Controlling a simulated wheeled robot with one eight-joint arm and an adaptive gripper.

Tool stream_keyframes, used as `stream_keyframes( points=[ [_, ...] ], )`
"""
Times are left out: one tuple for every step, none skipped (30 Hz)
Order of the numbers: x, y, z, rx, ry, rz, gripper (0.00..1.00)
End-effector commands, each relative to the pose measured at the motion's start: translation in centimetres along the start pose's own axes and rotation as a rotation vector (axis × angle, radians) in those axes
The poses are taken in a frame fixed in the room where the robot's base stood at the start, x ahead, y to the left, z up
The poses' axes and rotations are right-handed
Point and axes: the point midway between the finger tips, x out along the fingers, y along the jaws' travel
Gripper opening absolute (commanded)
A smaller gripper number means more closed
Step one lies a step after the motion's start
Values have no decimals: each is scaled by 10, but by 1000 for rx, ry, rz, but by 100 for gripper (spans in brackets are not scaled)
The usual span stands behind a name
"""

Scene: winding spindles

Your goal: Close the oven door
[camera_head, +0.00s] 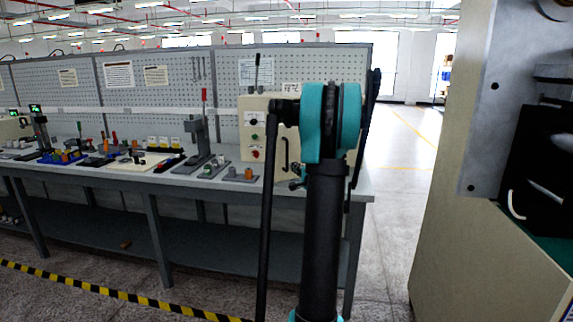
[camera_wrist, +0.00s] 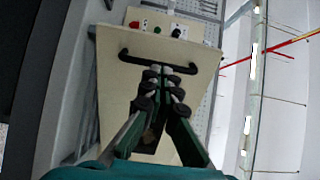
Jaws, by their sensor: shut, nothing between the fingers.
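The oven is a beige box (camera_head: 253,108) on the right end of the workbench, with a control panel on its left side. In the wrist view its beige door (camera_wrist: 118,82) faces my camera, with a black bar handle (camera_wrist: 130,56) across it. The edge with the handle is close to the control panel; I cannot tell how far the door stands open. My gripper (camera_wrist: 163,85) is shut and empty in front of the door, its fingertips just below the handle in the picture. I cannot tell whether they touch the door. My arm hides much of the oven in the head view.
The grey workbench (camera_head: 100,175) carries several tools and fixtures left of the oven, with a pegboard (camera_head: 226,68) behind. A large beige machine (camera_head: 440,170) stands at the right. Floor is clear between it and the bench. Yellow-black tape (camera_head: 120,293) crosses the floor at lower left.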

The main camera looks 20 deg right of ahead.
Motion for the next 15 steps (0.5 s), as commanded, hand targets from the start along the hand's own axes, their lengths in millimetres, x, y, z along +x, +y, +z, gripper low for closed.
stream_keyframes(
  points=[
    [8, 0, 2, 0, -3, 0, 0],
    [12, 0, 2, -1, -4, 1, 0],
    [19, 0, 2, -1, -3, 1, 0],
    [24, 0, 2, -1, -4, 1, 0],
    [30, 0, 2, -1, -4, 1, 0],
    [38, 0, 3, -1, -5, 1, 0],
    [45, 0, 3, -2, -5, 1, 0],
    [50, 0, 2, -2, -4, 1, 0],
    [58, 0, 2, -2, -5, 1, 0],
    [64, 0, 3, -2, -5, 1, 0],
    [70, 0, 3, -2, -6, 1, 0],
    [78, 0, 3, -2, -5, 2, 0],
    [84, 0, 2, -2, -4, 2, 0],
    [89, 1, 3, -2, -5, 2, 0],
    [96, 1, 3, -2, -5, 2, 0]
  ],
)
